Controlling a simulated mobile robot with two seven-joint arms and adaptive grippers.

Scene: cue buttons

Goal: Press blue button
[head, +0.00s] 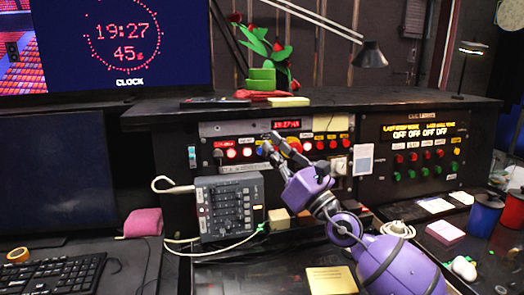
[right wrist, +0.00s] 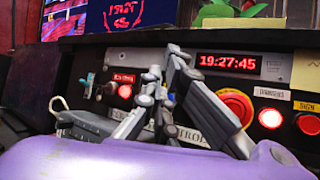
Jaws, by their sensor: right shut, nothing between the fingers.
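The button panel (head: 330,128) has a row of red lit buttons and a red clock display. A small blue patch, apparently the blue button (head: 268,147), shows right at my fingertips in the head view; my fingers hide most of it. My right gripper (head: 275,141) reaches in from the lower right, shut and empty, with its fingertips in front of the panel. I cannot tell whether they touch the button. In the right wrist view the gripper (right wrist: 165,72) covers the panel between a red lit button and the red mushroom button (right wrist: 233,106). My left gripper is out of view.
A grey mixer box (head: 229,208) with a pale cable stands below the panel's left part. A second panel (head: 420,150) with red and green buttons is to the right. A desk lamp (head: 370,55) and plant (head: 266,55) are on the shelf above. A keyboard (head: 50,275) lies at lower left.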

